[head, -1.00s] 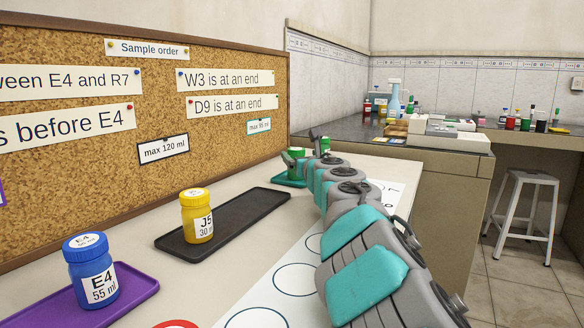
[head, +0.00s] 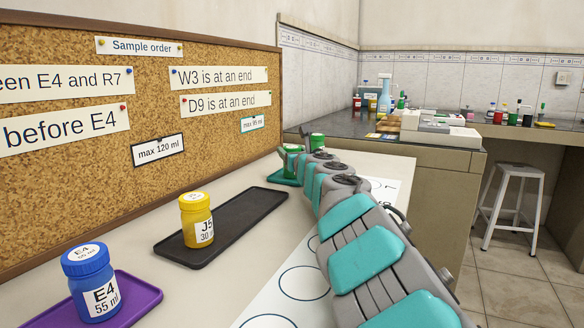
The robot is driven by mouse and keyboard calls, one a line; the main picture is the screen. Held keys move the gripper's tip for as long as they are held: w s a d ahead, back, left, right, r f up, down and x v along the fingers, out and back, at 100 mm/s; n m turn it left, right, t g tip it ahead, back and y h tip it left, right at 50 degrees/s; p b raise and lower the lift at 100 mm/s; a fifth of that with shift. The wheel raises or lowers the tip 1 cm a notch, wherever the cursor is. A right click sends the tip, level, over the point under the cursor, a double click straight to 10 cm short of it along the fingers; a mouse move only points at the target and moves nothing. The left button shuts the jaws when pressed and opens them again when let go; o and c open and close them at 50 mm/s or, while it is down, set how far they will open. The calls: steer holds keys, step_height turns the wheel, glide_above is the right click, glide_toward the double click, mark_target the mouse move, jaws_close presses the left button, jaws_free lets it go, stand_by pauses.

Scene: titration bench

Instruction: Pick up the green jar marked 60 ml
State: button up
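Two small green things show at the far end of the bench, both partly hidden by my arm. One green jar (head: 317,141) shows just beyond the end of my arm. Another green-topped item (head: 292,149) stands at the teal tray (head: 281,177). No label can be read on either, so I cannot tell which is marked 60 ml. My gripper (head: 301,161) is at the far end of my arm, close beside these green things. Its fingers are too small and covered to show whether they are open or hold anything.
A yellow J5 jar (head: 196,220) stands on a black tray (head: 245,215). A blue E4 jar (head: 90,283) stands on a purple tray (head: 140,298). A white sheet with circles (head: 305,283) lies on the bench. The corkboard (head: 60,190) bounds the left; a stool (head: 510,205) stands right.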

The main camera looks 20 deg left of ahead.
steer(key=c, duration=0.9)
